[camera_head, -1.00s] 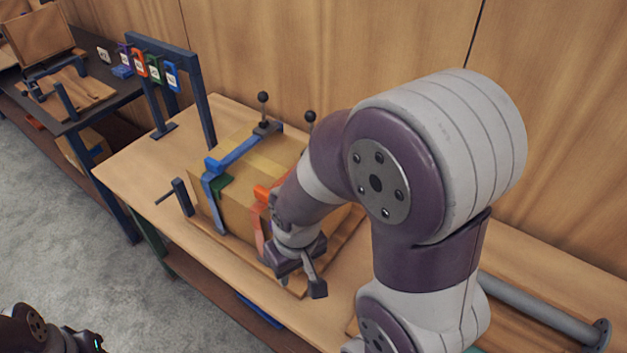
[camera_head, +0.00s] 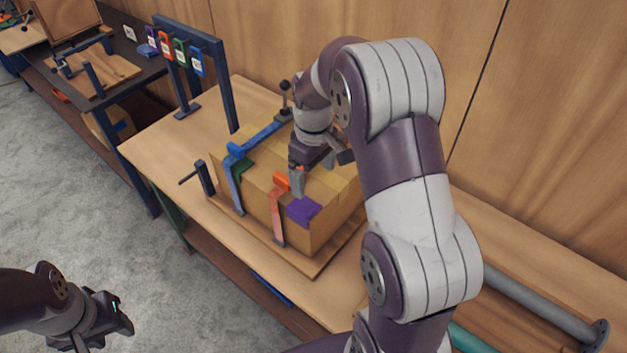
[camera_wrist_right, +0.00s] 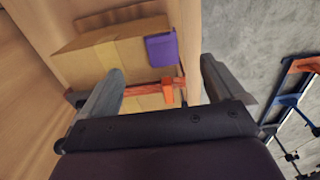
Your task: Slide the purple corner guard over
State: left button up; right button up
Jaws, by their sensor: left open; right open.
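The purple corner guard (camera_head: 303,211) sits on the front top edge of the cardboard box (camera_head: 322,232), near the box's right end and right of the orange strap. It also shows in the right wrist view (camera_wrist_right: 161,48), beyond the fingertips. My right gripper (camera_head: 312,180) is open above the box top, close to the orange buckle and the guard. In the right wrist view its two fingers (camera_wrist_right: 160,82) are spread, with the orange strap (camera_wrist_right: 140,90) and its buckle seen between them, below the guard. My left gripper (camera_head: 122,318) is open and empty, low at the left, away from the table.
Black-knobbed levers (camera_head: 285,90) stand behind the box. A rack with coloured tags (camera_head: 180,52) stands at the back left. A grey flanged pipe (camera_head: 540,305) lies at the right.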

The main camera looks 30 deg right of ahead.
aim_at(312, 209)
notch_tip(312, 209, down, 11)
jog(key=p, duration=0.3)
jog(key=shift+w+f, duration=0.1)
jog(key=shift+w, duration=0.05)
pick_arm(q)
jog(key=shift+w+r, duration=0.15)
jog(key=shift+r, duration=1.45)
pick_arm(e)
jog(key=shift+f, duration=0.5)
jog(key=c, duration=1.1)
jog(key=shift+a, duration=0.1)
jog(key=shift+c, duration=0.2)
jog(key=shift+w, duration=0.1)
